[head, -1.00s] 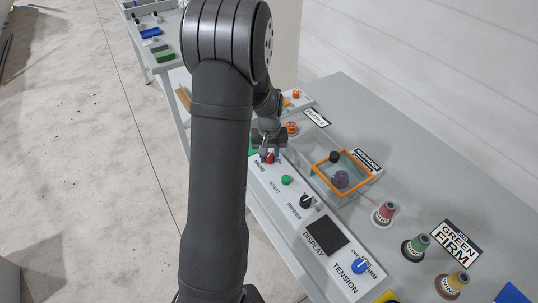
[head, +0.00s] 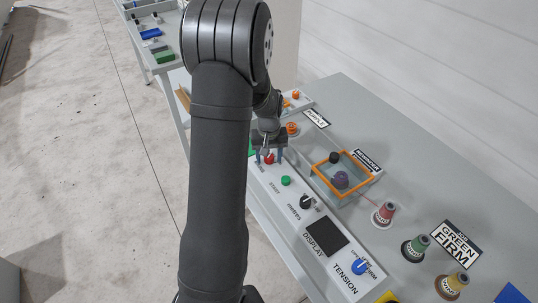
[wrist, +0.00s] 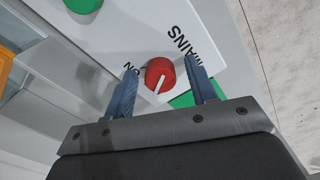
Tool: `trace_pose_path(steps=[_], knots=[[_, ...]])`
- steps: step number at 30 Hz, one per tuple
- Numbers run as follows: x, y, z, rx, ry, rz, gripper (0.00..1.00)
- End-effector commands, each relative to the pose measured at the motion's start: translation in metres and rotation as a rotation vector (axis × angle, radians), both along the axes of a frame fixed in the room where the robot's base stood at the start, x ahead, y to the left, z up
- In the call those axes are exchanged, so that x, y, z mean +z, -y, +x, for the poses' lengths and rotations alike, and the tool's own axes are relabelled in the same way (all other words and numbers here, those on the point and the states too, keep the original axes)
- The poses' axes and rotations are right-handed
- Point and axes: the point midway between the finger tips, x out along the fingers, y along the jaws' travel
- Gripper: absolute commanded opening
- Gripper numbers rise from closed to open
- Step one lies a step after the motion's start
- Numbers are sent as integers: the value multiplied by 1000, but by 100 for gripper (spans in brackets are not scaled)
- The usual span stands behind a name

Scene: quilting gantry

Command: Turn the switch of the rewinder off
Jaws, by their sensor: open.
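The rewinder's panel (head: 325,266) is white and slopes along the table's front edge. Its red round switch (head: 269,158) sits at the far end by the MAINS label. In the wrist view the switch (wrist: 160,72) has a white pointer line aimed down toward my gripper's palm, and an ON label, partly hidden by a finger, lies to its left. My gripper (head: 269,156) is open over the switch. In the wrist view its blue fingers (wrist: 161,65) stand on either side of the switch, with visible gaps.
A green START button (head: 286,181), a black METRES knob (head: 306,202), a dark display (head: 327,236) and a blue TENSION knob (head: 360,267) follow along the panel. An orange-framed clear box (head: 342,196) and thread cones stand behind. Green material (wrist: 183,99) shows by the right finger.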

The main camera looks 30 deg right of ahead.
Motion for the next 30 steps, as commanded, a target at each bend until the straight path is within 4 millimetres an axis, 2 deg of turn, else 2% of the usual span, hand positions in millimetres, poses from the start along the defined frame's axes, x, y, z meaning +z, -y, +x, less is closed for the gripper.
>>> trace_pose_path(steps=[5,8,21,25,30], knots=[[8,0,0,0,1,0,52],[24,1,1,0,3,-3,52],[129,0,0,0,3,-3,52],[153,0,0,0,2,-2,52],[170,0,0,0,1,0,52]])
